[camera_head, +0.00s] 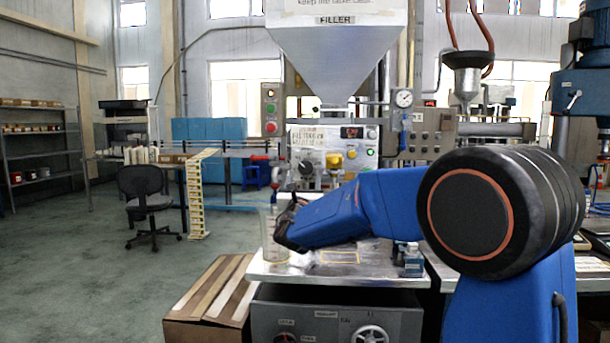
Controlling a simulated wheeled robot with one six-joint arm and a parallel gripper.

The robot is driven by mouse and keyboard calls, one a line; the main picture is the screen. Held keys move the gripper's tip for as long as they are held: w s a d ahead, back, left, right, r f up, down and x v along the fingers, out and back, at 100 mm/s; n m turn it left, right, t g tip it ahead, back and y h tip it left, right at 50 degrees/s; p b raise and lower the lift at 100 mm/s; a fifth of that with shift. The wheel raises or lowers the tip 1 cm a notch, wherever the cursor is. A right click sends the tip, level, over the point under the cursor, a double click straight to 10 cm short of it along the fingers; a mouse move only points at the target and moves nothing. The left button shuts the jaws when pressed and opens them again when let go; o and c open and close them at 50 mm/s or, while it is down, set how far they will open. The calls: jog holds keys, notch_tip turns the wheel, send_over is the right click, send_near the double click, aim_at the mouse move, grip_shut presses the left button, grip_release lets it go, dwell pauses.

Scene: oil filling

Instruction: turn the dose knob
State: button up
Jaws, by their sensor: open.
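The filler machine's control panel (334,143) faces me below the big steel hopper (338,50). My gripper (286,212) is open, in front of and below the panel's left side. It is apart from the knobs in the picture and seems to hold nothing. Its fingers are small and dark, partly hidden by my wrist.
A cardboard box (205,325) stands on the floor at left.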

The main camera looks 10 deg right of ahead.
jog(key=v, duration=1.4)
jog(key=shift+s, duration=0.2)
jog(key=shift+d, duration=0.1)
jog(key=s+d+f+m+g+h, duration=0.3)
jog(key=s+d+f+m+g, duration=0.15)
jog(key=s+d+m, duration=0.4)
jog(key=s+d+f+m+g+h, duration=0.3)
jog(key=s+d+m+g, duration=0.3)
jog(key=d, duration=0.6)
jog(key=s+d+f+m+g+y, duration=0.4)
jog(key=s+f+m, duration=0.4)
jog(key=s, duration=0.4)
jog(key=s+a+f+m+g+y, duration=0.2)
jog(key=s+a+f+m+y, duration=0.7)
jog(key=s+a, duration=0.4)
jog(key=shift+s+f+m, duration=0.45)
jog(key=shift+s+f, duration=0.15)
jog(key=shift+s, duration=0.45)
